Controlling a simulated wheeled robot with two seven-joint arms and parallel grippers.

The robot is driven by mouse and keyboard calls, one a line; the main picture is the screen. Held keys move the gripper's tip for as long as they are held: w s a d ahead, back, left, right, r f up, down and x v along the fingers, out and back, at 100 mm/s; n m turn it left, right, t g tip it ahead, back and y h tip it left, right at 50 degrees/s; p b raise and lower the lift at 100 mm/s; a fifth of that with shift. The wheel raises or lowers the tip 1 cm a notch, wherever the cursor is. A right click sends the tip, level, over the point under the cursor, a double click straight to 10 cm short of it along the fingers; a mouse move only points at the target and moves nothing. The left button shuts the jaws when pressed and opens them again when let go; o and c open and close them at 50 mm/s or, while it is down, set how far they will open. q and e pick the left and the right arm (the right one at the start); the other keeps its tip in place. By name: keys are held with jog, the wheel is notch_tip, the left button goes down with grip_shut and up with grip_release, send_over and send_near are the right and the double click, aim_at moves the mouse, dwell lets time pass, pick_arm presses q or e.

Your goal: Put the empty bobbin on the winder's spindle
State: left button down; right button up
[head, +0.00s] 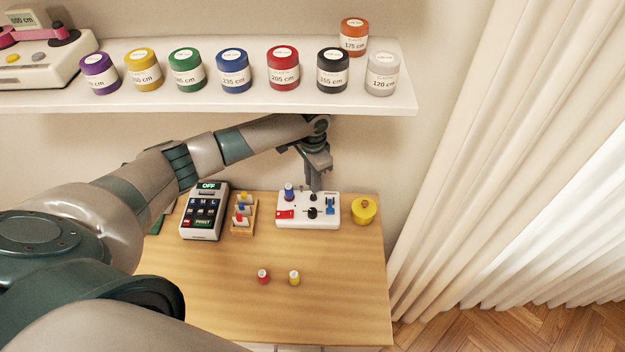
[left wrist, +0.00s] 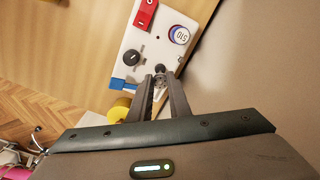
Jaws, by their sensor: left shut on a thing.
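The winder is a white box (head: 290,222) at the back of the wooden table, with a red panel, a dark knob and a blue part on its top. It also shows in the left wrist view (left wrist: 165,42). A blue spool (head: 289,190) stands on its left end. My left gripper (head: 317,186) is over the back right part of the winder, pointing down. In the left wrist view its fingers are shut on a small grey bobbin (left wrist: 160,80). I cannot make out the spindle, nor whether the bobbin touches the winder. My right gripper is not in view.
Left of the winder are a wooden rack (head: 243,230) with coloured spools and a device reading OFF (head: 203,213). A yellow round tub (head: 364,210) stands close on the right. A red (head: 263,276) and a yellow spool (head: 294,278) stand in front. A shelf (head: 230,103) overhangs behind.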

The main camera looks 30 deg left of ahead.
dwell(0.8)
pick_arm(q)
jog(key=c, duration=1.9)
grip_release()
notch_tip(320, 180, up, 11)
jog(key=shift+s+f, duration=0.1)
jog(key=shift+s, duration=0.05)
dwell(0.3)
